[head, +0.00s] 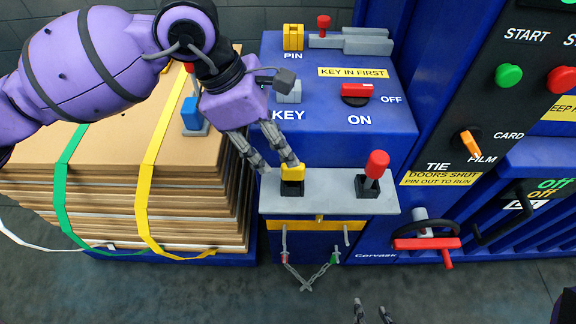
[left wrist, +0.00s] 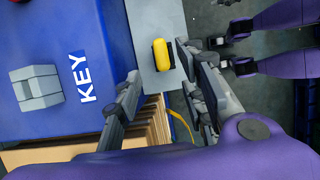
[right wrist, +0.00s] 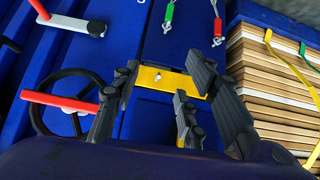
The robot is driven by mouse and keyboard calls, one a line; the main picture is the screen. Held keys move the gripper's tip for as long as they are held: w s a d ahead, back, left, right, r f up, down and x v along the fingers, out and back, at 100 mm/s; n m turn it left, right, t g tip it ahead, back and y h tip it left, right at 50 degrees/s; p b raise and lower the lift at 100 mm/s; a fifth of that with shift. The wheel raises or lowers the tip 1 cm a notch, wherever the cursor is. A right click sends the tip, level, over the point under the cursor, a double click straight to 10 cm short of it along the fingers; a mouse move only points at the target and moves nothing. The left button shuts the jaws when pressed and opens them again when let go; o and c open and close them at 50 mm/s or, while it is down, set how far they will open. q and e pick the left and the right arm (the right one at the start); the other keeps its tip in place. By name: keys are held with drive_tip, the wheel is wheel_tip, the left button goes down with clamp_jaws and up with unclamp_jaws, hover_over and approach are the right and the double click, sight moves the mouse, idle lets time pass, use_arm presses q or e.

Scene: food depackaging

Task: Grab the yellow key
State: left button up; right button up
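The yellow key (head: 292,173) sits upright in a black holder (head: 292,189) on the grey shelf (head: 325,192) at the front of the blue machine. It also shows in the left wrist view (left wrist: 160,54). My left gripper (head: 276,165) is open just above the key. In the head view one fingertip is left of the key and the other overlaps its top. In the left wrist view the key appears between the fingers, closer to the right one; I cannot tell whether they touch. My right gripper (head: 371,311) is open and empty, low in front of the machine.
A blue panel (head: 300,70) with a red switch (head: 357,92) and a yellow PIN block (head: 293,37) rises behind. Strapped cardboard (head: 110,160) is stacked at left. A red handle (head: 425,243) juts out at right.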

sight(293, 170)
use_arm(q)
drive_tip(key=x, duration=0.5)
drive_tip(key=p+x, duration=0.1)
drive_tip(key=x, duration=0.1)
drive_tip(key=shift+s+d+f, duration=0.15)
drive_tip(key=shift+d+f, duration=0.1)
drive_tip(key=shift+d, duration=0.2)
clamp_jaws()
